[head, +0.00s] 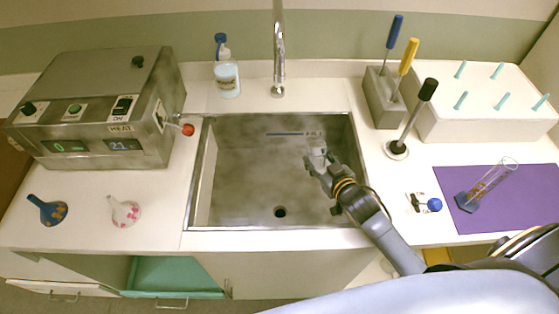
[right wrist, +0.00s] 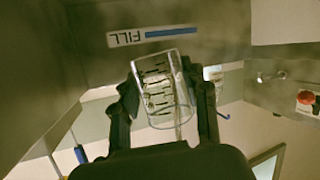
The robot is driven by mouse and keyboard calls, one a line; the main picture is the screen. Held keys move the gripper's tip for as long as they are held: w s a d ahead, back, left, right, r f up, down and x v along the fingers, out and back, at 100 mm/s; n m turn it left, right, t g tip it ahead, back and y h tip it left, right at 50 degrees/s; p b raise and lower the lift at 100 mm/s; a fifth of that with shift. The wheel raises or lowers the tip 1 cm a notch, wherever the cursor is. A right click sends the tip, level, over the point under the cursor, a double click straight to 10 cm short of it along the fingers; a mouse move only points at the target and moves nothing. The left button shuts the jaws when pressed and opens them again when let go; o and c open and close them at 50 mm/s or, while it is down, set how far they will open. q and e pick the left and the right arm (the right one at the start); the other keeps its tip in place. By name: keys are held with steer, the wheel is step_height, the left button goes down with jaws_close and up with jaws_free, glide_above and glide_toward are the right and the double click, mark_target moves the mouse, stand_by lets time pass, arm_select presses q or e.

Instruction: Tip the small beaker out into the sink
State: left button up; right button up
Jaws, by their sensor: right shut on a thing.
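The small beaker (right wrist: 160,85) is clear, with dark graduation marks, and sits between the fingers of my right gripper (right wrist: 167,98). In the head view the right gripper (head: 318,167) is shut on the beaker (head: 317,155), over the right part of the sink. The beaker looks tilted in the right wrist view; whether liquid is in it or leaving it I cannot tell. The metal sink (head: 235,180) has a dark drain (head: 280,212) near its front and a FILL label with a blue bar on its back wall. My left gripper is not in view.
A tall faucet (head: 279,50) and a spray bottle (head: 227,75) stand behind the sink.

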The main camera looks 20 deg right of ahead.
steer(key=shift+d+r+p, duration=0.3)
steer(key=shift+r+p, duration=0.05)
steer(key=shift+r, duration=0.05)
steer(key=shift+d+m, duration=0.15)
steer(key=shift+m, duration=0.35)
steer(key=shift+y, duration=0.4)
steer(key=shift+d+r+p, duration=0.2)
steer(key=shift+r+p, duration=0.15)
steer(key=shift+p, duration=0.1)
steer(key=d+r+p, duration=0.4)
steer(key=shift+d+r+p, duration=0.15)
steer(key=shift+d+p, duration=0.2)
